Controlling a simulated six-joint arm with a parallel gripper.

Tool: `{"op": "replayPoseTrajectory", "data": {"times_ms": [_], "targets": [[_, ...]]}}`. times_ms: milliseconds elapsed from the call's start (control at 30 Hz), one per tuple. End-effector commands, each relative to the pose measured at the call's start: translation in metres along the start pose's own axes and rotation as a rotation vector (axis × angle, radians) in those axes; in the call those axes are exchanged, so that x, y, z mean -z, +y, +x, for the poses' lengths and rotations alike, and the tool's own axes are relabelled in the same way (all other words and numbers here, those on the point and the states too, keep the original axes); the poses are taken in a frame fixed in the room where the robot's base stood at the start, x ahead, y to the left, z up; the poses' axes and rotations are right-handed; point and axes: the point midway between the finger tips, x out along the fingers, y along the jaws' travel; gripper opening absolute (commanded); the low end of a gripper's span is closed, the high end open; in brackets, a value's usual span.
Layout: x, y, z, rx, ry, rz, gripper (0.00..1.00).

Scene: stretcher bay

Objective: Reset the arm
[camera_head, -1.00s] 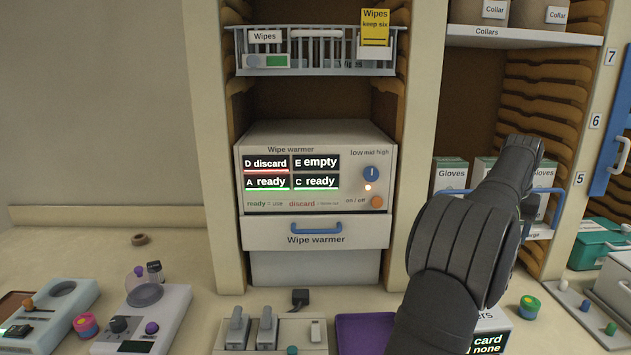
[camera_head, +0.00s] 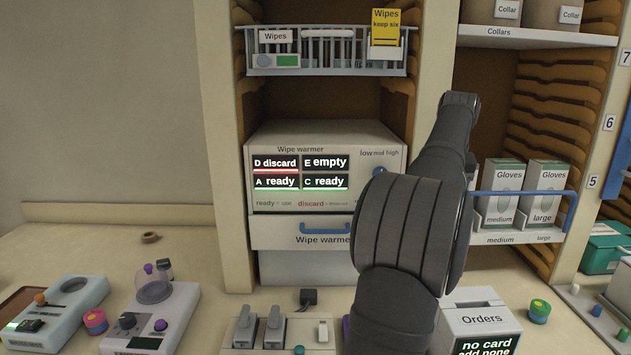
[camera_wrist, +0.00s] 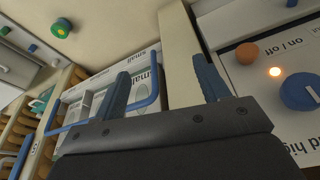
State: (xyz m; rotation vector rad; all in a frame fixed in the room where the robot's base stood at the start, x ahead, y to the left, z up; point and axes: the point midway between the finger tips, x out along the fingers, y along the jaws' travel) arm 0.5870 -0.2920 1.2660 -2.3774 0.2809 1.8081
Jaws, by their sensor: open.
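My gripper (camera_wrist: 162,88) shows in the wrist view with its two blue fingers spread apart and nothing between them. Beyond the fingers are a pale shelf post and the glove shelf's blue rail (camera_wrist: 150,88). In the head view my dark arm rises in front of the wipe warmer's right side, and the fingers are hidden from that side. The wipe warmer (camera_head: 275,222) has a display reading D discard, E empty, A ready and C ready. Its blue dial (camera_wrist: 302,90) and orange on/off knob (camera_wrist: 247,53) are close to the gripper in the wrist view.
A wire basket (camera_head: 325,62) marked Wipes hangs above the warmer. Glove boxes (camera_head: 503,190) stand behind a blue rail at right. An Orders box (camera_head: 480,318) is beside my arm. Devices with knobs (camera_head: 150,310) stand at left. Bare counter (camera_head: 100,250) lies behind them.

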Motion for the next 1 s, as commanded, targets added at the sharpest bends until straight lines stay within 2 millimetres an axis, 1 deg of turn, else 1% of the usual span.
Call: {"op": "replayPoseTrajectory", "data": {"times_ms": [33, 267, 700, 833, 1000], "targets": [[0.0, -0.011, -0.003, 0.007, 0.001, -0.026, 0.68], [-0.004, -0.056, -0.014, 0.039, 0.001, -0.141, 0.68], [-0.019, -0.14, -0.029, 0.102, 0.001, -0.366, 0.68], [-0.024, -0.161, -0.03, 0.117, 0.0, -0.422, 0.68], [-0.029, -0.178, -0.032, 0.13, 0.0, -0.469, 0.68]]}}
